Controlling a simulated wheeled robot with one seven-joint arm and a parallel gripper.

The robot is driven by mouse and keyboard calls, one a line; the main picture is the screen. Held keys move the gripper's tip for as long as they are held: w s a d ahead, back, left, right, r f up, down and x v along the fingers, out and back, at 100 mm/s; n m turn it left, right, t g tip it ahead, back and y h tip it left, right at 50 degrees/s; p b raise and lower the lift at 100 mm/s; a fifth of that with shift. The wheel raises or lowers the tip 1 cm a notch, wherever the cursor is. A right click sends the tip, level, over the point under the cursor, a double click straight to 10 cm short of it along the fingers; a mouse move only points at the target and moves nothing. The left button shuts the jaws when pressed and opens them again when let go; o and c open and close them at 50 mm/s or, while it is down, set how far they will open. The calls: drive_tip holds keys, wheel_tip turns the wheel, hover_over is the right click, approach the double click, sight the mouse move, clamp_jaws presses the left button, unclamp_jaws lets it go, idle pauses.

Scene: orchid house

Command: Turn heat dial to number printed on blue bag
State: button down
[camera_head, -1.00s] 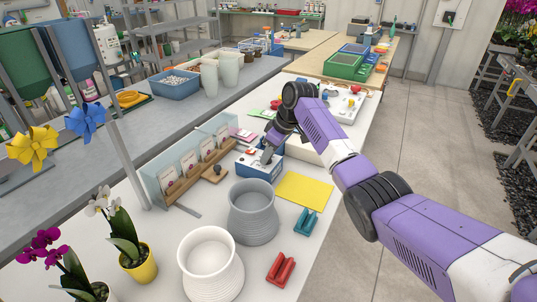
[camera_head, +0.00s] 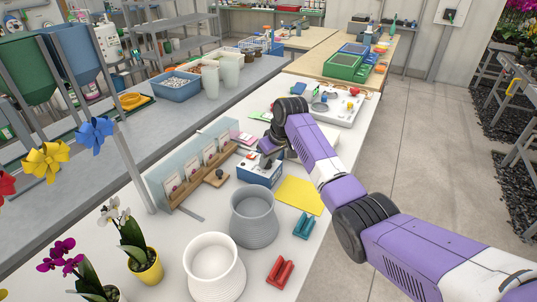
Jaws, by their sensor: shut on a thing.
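A blue box with a white top panel (camera_head: 256,173) stands on the white bench, behind the grey ribbed pot. Small red and dark marks show on its panel. My gripper (camera_head: 267,162) points down at the top of this box, its fingers at the right part of the panel. It is shut on what seems to be the heat dial there; the fingers hide the dial, and its setting cannot be read. No bag that is clearly blue, and no printed number, can be made out.
A grey ribbed pot (camera_head: 253,218) and a white ribbed pot (camera_head: 213,268) stand in front of the box. A yellow sheet (camera_head: 299,195) lies to its right. A wooden rack of packets (camera_head: 205,172) with a clear panel stands to its left.

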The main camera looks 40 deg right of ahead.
sight(271, 173)
drive_tip(key=shift+a+m+h+p, duration=0.15)
drive_tip(key=shift+m+h+p, duration=0.6)
drive_tip(key=shift+m, duration=0.75)
drive_tip(key=c, duration=1.1)
unclamp_jaws()
drive_tip(key=shift+r, duration=0.1)
drive_tip(key=v, duration=0.7)
drive_tip(key=shift+r, duration=0.3)
